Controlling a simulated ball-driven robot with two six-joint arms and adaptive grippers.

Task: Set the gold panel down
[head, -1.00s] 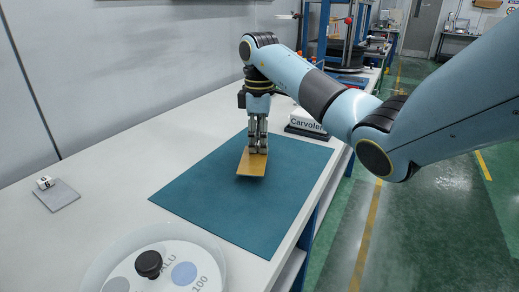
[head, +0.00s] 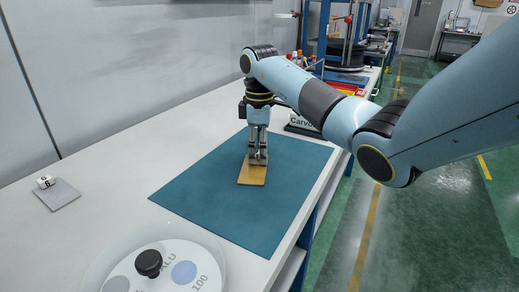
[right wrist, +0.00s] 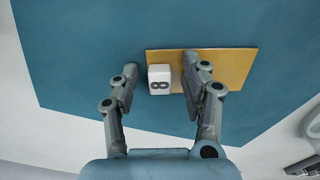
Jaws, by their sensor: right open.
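The gold panel (head: 252,176) lies flat on the teal mat (head: 205,195), near its middle. In the right wrist view the panel (right wrist: 232,68) shows a white cube-shaped handle (right wrist: 159,79) marked 8 near one end. My right gripper (head: 258,161) points down over the panel. Its fingers (right wrist: 160,84) are apart, one on each side of the handle, with a gap visible beside it. In the head view the fingers hide the handle. My left gripper is not in view.
A grey panel with a white cube (head: 45,182) lies on the white table at the left. A round dial with a black knob (head: 149,263) is at the front. A labelled white block (head: 303,124) stands behind the mat. The mat's left part is clear.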

